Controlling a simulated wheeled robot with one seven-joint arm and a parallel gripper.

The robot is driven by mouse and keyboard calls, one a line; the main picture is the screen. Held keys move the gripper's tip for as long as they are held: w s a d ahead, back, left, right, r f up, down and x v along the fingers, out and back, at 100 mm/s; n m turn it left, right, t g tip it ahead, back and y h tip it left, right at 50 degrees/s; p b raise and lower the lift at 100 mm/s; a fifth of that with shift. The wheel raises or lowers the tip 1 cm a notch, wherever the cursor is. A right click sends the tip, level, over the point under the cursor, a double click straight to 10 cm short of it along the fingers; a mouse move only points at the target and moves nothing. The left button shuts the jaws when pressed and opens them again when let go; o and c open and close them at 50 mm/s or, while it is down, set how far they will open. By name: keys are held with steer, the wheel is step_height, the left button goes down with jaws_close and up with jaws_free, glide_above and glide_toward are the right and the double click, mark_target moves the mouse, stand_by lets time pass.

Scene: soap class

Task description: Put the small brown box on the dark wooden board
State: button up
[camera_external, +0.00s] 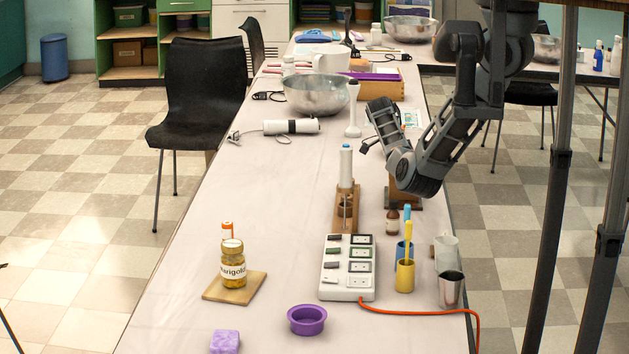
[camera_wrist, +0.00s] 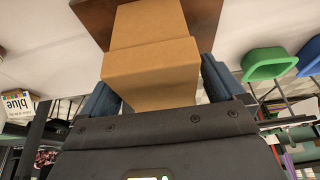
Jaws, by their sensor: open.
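The small brown box (camera_wrist: 150,62) fills the middle of the wrist view, its cardboard faces close to my gripper. My gripper (camera_wrist: 157,88) is open, with one dark finger on each side of the box's near part; I cannot tell whether either touches it. The dark wooden board (camera_wrist: 205,20) shows behind and beside the box's far part. The box appears to rest on it, but their contact is hidden. In the external view, my arm's wrist end covers most of this spot, leaving only a brown patch of the box (camera_external: 391,190); the fingers cannot be made out.
A small brown bottle (camera_external: 392,221), a white power strip (camera_external: 347,268) and a yellow cup (camera_external: 405,275) stand nearer. A steel bowl (camera_external: 317,94) is farther back.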

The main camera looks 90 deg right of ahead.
steer(key=v, duration=1.2)
steer(key=shift+r, duration=0.15)
